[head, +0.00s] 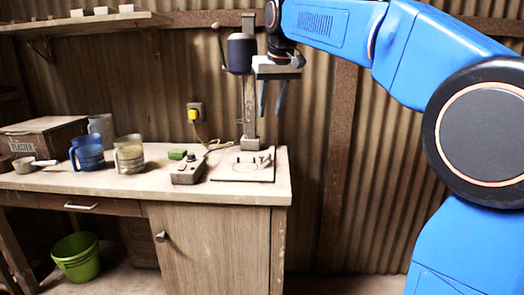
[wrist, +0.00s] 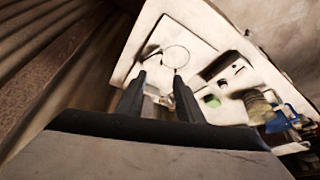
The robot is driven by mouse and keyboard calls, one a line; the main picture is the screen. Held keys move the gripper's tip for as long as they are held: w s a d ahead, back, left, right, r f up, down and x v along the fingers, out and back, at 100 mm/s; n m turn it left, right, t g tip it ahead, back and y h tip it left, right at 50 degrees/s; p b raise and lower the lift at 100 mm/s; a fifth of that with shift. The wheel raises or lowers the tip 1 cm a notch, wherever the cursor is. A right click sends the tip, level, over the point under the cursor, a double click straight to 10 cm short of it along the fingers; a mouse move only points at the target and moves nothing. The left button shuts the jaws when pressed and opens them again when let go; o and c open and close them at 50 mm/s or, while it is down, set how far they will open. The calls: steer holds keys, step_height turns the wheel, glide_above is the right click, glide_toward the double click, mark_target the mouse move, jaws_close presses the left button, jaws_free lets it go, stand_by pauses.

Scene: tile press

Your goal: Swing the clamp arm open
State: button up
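The press (head: 240,55) stands at the right end of the bench, with a dark head on a grey column. Its pale base plate (head: 228,175) carries small dark pegs and fittings; the plate also shows in the wrist view (wrist: 195,38), with a thin ring (wrist: 175,56) on it. I cannot tell for sure which small part is the clamp arm.
A grey control box (head: 188,171) and a green block (head: 177,154) sit left of the plate. A blue mug (head: 88,153), a clear mug (head: 129,154) and a plaster box (head: 42,135) stand farther left. A yellow plug (head: 193,114) is on the wall. The bench's front edge is clear.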

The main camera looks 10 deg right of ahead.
glide_toward(266, 158)
steer(key=f, duration=0.1)
steer(key=a+f, duration=0.1)
steer(key=f, duration=0.1)
steer(key=a+f, duration=0.1)
steer(key=shift+w+a+f, duration=0.1)
steer(key=shift+a+f, duration=0.15)
